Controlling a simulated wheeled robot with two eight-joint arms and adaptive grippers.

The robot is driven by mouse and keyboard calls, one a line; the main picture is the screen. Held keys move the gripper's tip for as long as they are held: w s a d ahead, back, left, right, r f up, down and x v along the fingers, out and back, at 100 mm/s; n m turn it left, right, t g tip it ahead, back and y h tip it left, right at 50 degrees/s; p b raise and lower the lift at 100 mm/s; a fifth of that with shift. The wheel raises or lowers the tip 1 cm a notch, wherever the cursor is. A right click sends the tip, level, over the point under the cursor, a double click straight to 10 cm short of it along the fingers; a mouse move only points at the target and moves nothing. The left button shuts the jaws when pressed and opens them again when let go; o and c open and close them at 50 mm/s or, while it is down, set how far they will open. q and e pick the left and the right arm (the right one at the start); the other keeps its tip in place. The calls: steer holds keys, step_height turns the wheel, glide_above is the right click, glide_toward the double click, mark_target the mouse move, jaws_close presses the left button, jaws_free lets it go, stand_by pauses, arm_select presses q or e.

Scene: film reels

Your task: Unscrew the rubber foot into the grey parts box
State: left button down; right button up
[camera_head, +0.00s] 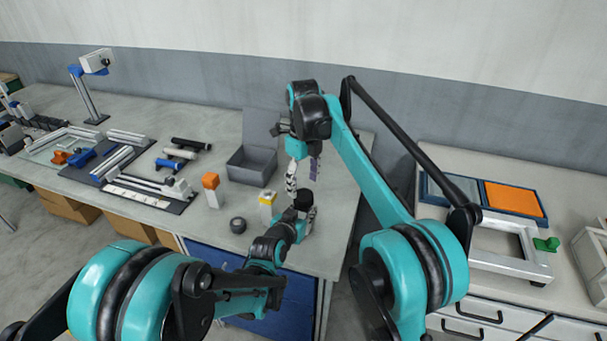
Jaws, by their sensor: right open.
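The grey parts box (237,169) stands open on the bench with its lid raised behind it, and its visible inside looks bare. My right gripper (303,173) is open, pointing down to the right of the box, above a dark round piece (303,199). My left gripper (308,217) is low over the bench's front right part, right at the dark piece. Whether it grips the piece is too small to tell. A black round disc (238,225) lies on the bench in front of the box. I cannot tell which dark piece is the rubber foot.
An orange-topped block (211,190) and a yellow-and-white block (267,207) stand near the box. Dark and white rollers (180,153) and rail parts lie to the left. A separate bench at right holds an orange tray (515,200) and a metal frame (490,262).

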mark_target(303, 195)
steer(key=shift+f, duration=2.35)
